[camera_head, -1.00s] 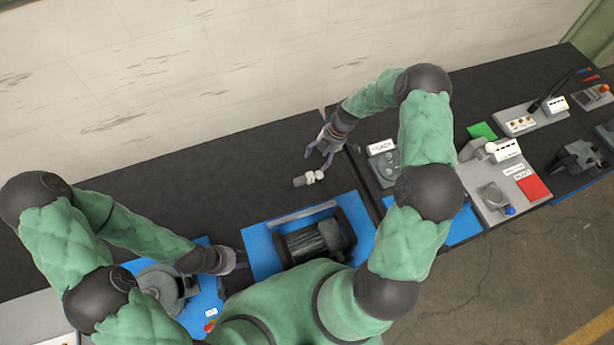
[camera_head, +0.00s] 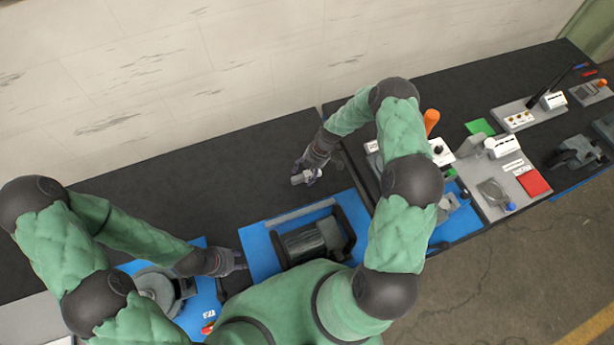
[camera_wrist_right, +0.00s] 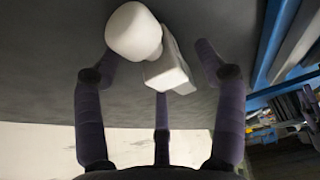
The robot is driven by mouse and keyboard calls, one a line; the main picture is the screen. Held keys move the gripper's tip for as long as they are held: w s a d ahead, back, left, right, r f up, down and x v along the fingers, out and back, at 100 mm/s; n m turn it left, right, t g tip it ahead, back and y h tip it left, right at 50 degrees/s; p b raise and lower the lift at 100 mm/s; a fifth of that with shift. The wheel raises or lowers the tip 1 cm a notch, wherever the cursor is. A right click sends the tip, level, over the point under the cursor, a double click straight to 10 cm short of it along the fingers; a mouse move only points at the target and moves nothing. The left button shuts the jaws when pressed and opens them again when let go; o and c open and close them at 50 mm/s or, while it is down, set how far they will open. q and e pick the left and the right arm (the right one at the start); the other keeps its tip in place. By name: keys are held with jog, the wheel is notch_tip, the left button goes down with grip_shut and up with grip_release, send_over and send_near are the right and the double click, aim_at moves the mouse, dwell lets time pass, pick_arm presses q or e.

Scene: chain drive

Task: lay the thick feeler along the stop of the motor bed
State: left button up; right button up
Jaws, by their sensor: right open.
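The feeler, a small pale block with a rounded knob (camera_head: 301,178), lies on the dark bench top behind the motor bed. In the right wrist view its knob (camera_wrist_right: 133,32) and block (camera_wrist_right: 168,68) show between my spread fingers. My right gripper (camera_head: 308,170) is open around the feeler; I cannot tell whether any finger touches it. The motor bed has a blue plate (camera_head: 258,248), a dark motor (camera_head: 312,241) in a black frame, and a grey bar (camera_head: 300,214), seemingly the stop, along its back edge. My left gripper (camera_head: 238,262) is near the plate's left edge, its fingers unclear.
A grey round-bodied device on a blue plate (camera_head: 203,287) stands at the left. To the right are a grey fixture board with a red patch (camera_head: 534,182), a green patch (camera_head: 480,127) and an orange-handled item (camera_head: 431,119).

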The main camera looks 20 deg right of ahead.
pick_arm(q)
jog(key=shift+s, duration=0.1)
pick_arm(e)
jog(key=shift+c, duration=0.3)
grip_shut()
